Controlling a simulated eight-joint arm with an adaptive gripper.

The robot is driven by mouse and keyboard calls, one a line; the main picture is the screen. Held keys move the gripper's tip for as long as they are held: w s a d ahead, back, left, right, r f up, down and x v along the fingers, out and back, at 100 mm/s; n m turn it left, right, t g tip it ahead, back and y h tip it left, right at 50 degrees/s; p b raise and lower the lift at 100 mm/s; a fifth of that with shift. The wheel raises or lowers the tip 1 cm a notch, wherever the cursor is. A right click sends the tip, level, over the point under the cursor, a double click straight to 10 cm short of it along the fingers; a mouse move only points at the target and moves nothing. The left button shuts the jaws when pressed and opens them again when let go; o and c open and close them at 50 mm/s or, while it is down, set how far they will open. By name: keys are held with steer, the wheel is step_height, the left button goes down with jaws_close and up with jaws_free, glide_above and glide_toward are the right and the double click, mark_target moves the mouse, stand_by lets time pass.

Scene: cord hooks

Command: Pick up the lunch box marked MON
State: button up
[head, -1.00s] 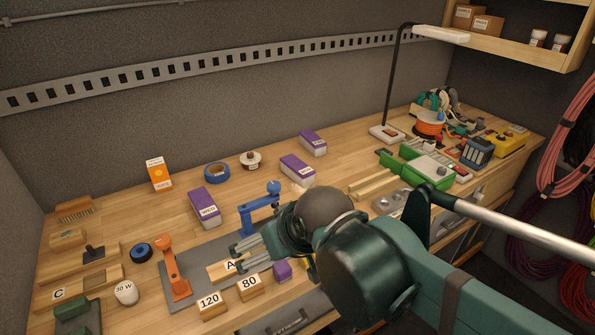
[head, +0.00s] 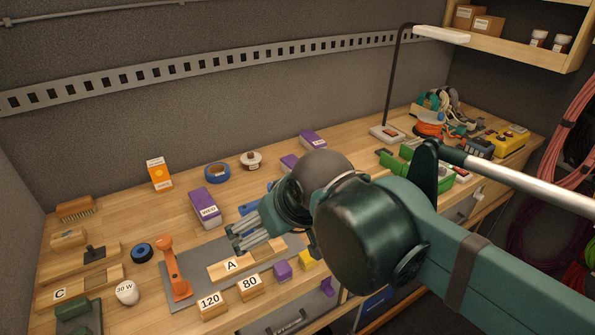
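Several purple lunch boxes with white labels are on the bench in the head view. The nearest, a purple box (head: 205,205), has a label that seems to read WED. A second purple box (head: 289,162) is mostly hidden behind my arm. A third purple box (head: 312,140) stands farther back, its label too small to read. I cannot make out MON on any of them. My gripper (head: 237,238) is above the grey mat, to the right of and nearer than the WED box. Its fingers look apart, with nothing visible between them.
Wooden blocks marked A (head: 232,266), 120 (head: 211,303) and 80 (head: 249,287) lie below my gripper. An orange tool (head: 173,270) stands left of it, and a blue clamp (head: 248,207) is partly hidden behind it. A lamp (head: 388,132) stands at the back.

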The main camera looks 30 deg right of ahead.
steer(key=w+d+r+n+g+h+p, duration=0.1)
steer(key=w+d+r+n+p, duration=0.2)
steer(key=w, duration=0.3)
steer(key=w+d+r+n+g+p, duration=0.1)
steer(key=w+d+r+n+p, duration=0.2)
steer(key=w, duration=0.3)
steer(key=n+g+h+p, duration=0.3)
steer(key=n+g+p, duration=0.2)
steer(key=n+p, duration=0.8)
glide_above(293, 166)
steer(key=f, duration=0.8)
steer(key=a+f, duration=0.1)
steer(key=f, duration=0.3)
steer(key=shift+s, duration=0.1)
steer(key=shift+f, duration=0.5)
steer(key=shift+d+f, duration=0.1)
steer(key=shift+x, duration=1.2)
